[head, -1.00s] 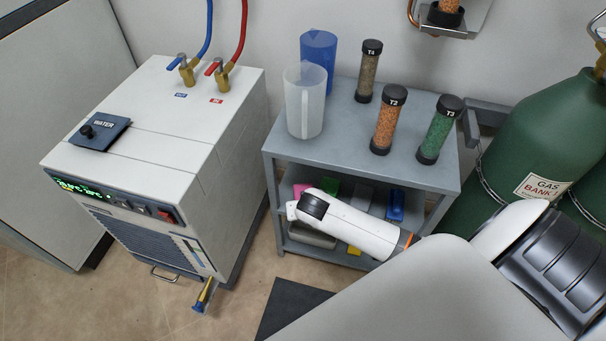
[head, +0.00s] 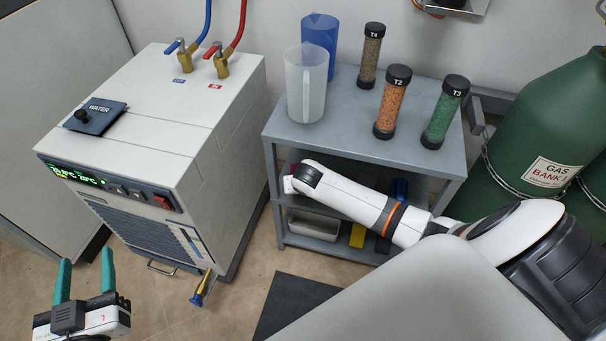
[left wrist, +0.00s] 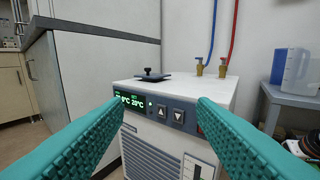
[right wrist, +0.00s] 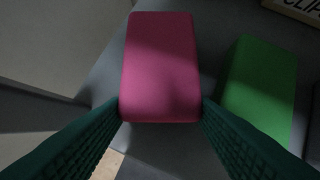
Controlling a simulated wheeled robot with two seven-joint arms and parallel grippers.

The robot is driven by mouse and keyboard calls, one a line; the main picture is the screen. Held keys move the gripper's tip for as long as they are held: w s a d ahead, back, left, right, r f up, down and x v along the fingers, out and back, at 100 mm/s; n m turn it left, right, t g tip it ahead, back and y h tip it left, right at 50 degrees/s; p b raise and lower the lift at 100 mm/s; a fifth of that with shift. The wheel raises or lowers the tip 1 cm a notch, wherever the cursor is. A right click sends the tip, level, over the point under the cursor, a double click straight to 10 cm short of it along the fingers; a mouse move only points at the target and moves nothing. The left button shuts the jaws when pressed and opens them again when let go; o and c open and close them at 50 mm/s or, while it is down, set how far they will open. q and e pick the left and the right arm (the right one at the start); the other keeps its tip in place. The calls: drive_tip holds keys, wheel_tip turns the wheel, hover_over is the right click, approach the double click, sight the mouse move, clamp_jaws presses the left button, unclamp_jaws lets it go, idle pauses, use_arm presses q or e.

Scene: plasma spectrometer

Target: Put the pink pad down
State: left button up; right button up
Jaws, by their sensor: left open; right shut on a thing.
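The pink pad (right wrist: 160,65) sits between the fingertips of my right gripper (right wrist: 160,108) in the right wrist view. That gripper is shut on its near end. A grey shelf surface lies below and around the pad; I cannot tell whether the pad touches it. My left gripper (head: 87,256) is open and empty in front of the chiller (head: 150,130). It also shows in the left wrist view (left wrist: 159,104).
A green pad (right wrist: 262,90) lies close to the right of the pink pad. A yellow item (head: 357,235) and a pale tray (head: 313,226) are on the lower shelf. The cart top holds jugs (head: 305,85) and tubes (head: 393,102). A green gas tank (head: 545,140) stands at right.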

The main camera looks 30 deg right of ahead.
drive_tip(key=shift+f, duration=0.15)
use_arm(q)
drive_tip(key=shift+d+r, duration=0.1)
drive_tip(key=shift+r, duration=0.45)
use_arm(e)
drive_tip(key=shift+s, duration=0.1)
drive_tip(key=shift+f, duration=0.2)
use_arm(q)
drive_tip(key=shift+t+h, duration=0.3)
use_arm(e)
drive_tip(key=o, duration=0.6)
drive_tip(key=shift+r, duration=0.1)
